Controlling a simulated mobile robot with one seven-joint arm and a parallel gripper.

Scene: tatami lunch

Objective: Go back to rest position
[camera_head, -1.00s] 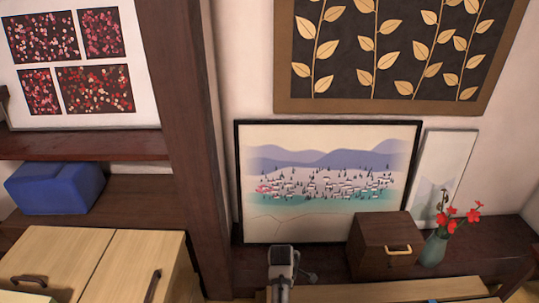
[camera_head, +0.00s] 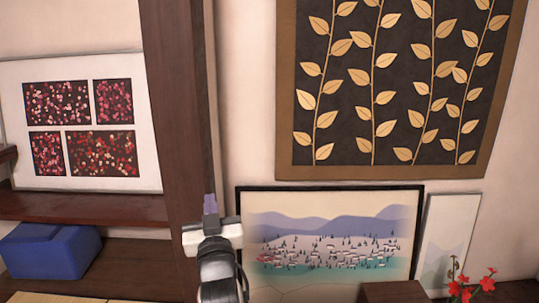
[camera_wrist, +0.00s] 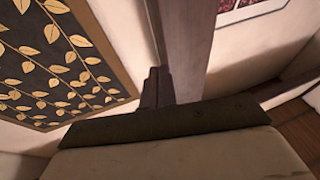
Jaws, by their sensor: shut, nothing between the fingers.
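My gripper (camera_head: 210,202) is raised in the head view, in front of the dark wooden post. Its fingers point up and are shut with nothing between them. My pale wrist and grey arm show below it, at the bottom edge. The gripper stands clear of the pictures and the shelf items, and I see it touching nothing. The wrist view is tilted and looks toward the wall and the post.
The dark post (camera_head: 178,120) stands behind my gripper. A framed landscape (camera_head: 335,225) and a leaf panel (camera_head: 345,85) are to the right. A blue box (camera_head: 48,250) sits on the left shelf. A brown box (camera_head: 394,292) and red flowers (camera_head: 470,288) are lower right.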

